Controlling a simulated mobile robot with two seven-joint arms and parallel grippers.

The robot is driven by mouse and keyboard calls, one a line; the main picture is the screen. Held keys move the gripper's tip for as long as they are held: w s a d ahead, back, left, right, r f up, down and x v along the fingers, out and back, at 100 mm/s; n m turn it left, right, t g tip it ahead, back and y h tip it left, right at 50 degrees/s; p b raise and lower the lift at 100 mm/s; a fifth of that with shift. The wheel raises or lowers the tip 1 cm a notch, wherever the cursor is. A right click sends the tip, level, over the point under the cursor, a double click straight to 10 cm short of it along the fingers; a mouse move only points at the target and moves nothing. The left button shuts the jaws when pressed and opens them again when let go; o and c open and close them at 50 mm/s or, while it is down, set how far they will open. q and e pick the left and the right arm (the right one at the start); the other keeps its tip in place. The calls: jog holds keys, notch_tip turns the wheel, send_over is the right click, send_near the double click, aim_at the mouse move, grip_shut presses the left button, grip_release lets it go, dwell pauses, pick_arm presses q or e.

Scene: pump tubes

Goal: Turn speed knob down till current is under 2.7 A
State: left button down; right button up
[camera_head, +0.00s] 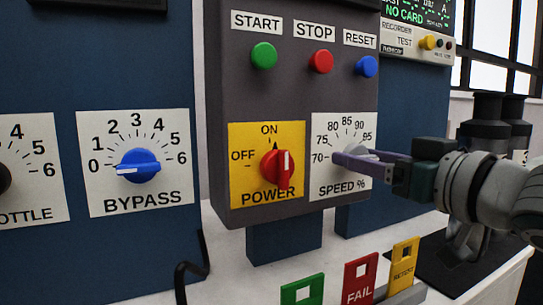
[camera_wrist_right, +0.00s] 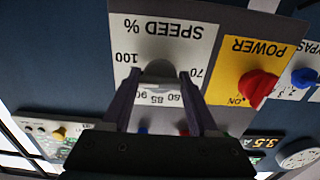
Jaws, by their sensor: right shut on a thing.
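The grey speed knob (camera_wrist_right: 160,72) sits on the white SPEED % dial plate (camera_head: 344,186), whose scale runs from 70 up past 95. My right gripper (camera_wrist_right: 161,80) is shut on the knob, one finger on each side, in the right wrist view. In the head view the right gripper (camera_head: 352,160) reaches the dial from the right, and its fingers hide most of the knob. The knob's pointer cannot be read. A dark screen (camera_head: 420,12) at the top right shows green text, with an "A" but no legible current value. My left gripper is not in view.
The red POWER knob (camera_head: 277,168) is close left of the speed dial, pointing to ON. Green START (camera_head: 263,56), red STOP (camera_head: 321,61) and blue RESET (camera_head: 367,66) buttons sit above. An orange readout (camera_wrist_right: 262,143) looks like 3.5, unit unreadable. Tags stand below.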

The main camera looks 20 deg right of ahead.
jog(key=shift+c, duration=1.1)
jog(key=shift+r+n+p, duration=0.15)
jog(key=shift+n+p, duration=1)
jog(key=shift+n, duration=0.35)
jog(key=shift+a+n+p, duration=0.1)
jog(key=shift+n+p, duration=0.55)
jog(key=shift+n, duration=0.75)
jog(key=o, duration=1.4)
jog(key=shift+s, duration=0.1)
